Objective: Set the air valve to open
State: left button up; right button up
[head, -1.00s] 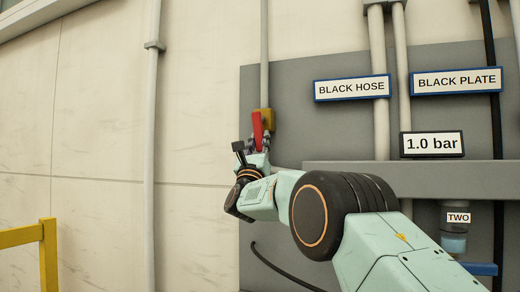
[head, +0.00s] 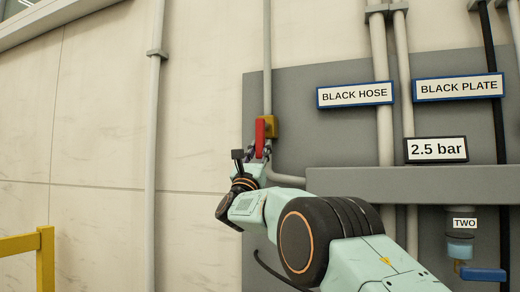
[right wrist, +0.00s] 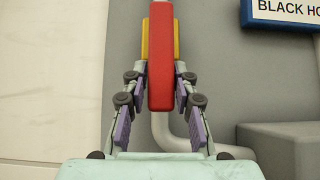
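The air valve has a red lever handle (head: 260,137) on a yellow body (head: 271,126), on the vertical grey pipe. The handle hangs nearly straight down, in line with the pipe. In the right wrist view the red handle (right wrist: 160,60) stands upright in front of the yellow body (right wrist: 145,40). My right gripper (head: 259,152) is at the handle's lower part. The pressure display (head: 437,149) reads 2.5 bar. My left gripper is not in view.
Signs BLACK HOSE (head: 355,93) and BLACK PLATE (head: 458,87) hang on the grey panel. A grey ledge (head: 420,182) juts out right of the valve. A container labelled TWO (head: 461,247) sits below it. A yellow rail (head: 45,258) stands at lower left.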

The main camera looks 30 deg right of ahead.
jog(key=o, duration=0.3)
jog(key=shift+a+r, duration=0.1)
jog(key=shift+r, duration=0.05)
jog(key=shift+s+a+f, duration=0.15)
jog(key=shift+a+f, duration=0.05)
jog(key=shift+f, duration=0.05)
jog(key=v, duration=1.1)
jog(key=shift+f, duration=0.1)
jog(key=shift+f, duration=0.1)
